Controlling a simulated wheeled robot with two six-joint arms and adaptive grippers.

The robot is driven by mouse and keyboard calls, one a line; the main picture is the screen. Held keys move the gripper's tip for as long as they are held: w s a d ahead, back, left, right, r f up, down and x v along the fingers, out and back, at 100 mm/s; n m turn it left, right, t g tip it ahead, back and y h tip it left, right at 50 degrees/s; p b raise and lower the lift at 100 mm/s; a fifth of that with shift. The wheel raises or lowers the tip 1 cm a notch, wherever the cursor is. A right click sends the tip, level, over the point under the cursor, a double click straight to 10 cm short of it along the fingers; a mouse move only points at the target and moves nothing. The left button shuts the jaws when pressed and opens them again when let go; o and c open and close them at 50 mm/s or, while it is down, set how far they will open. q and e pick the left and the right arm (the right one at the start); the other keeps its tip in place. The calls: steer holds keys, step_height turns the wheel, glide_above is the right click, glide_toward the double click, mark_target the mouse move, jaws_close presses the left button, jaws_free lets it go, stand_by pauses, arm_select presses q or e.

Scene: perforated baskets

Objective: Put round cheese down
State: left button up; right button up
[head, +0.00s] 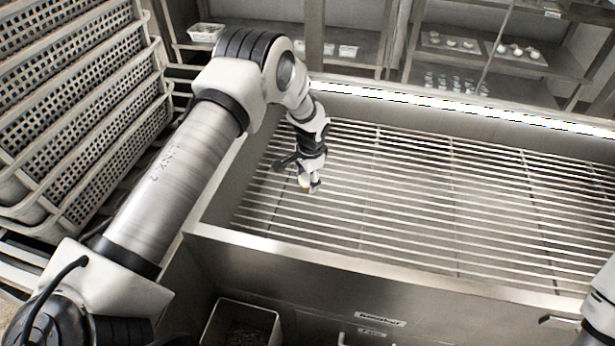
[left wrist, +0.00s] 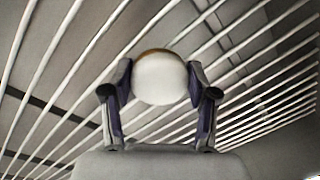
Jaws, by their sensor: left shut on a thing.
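The round cheese (left wrist: 160,80) is a white ball-like shape with a thin brown edge at its top in the left wrist view. My left gripper (left wrist: 160,100) is shut on it, with one finger on each side. In the head view, my left gripper (head: 311,184) points down over the left part of the metal rack (head: 430,200). Only a small bit of the cheese (head: 304,181) shows there. I cannot tell whether the cheese touches the bars. My right gripper is outside the head view; only part of my right arm shows at the lower right edge.
The rack's bars lie inside a steel basin with a raised front rim (head: 380,268). The rack to the right is clear. Perforated baskets (head: 80,110) are stacked at the left. Shelves (head: 480,50) with small items stand behind. An open bin (head: 242,325) is below the front.

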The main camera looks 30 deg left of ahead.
arm_select(q)
steer(key=shift+f, duration=0.1)
steer(key=o, duration=1.3)
steer(key=shift+r, duration=0.2)
step_height(320, 180, up, 12)
steer(key=d+b, duration=0.1)
steer(key=shift+s+b, duration=0.3)
steer(key=shift+s, duration=0.05)
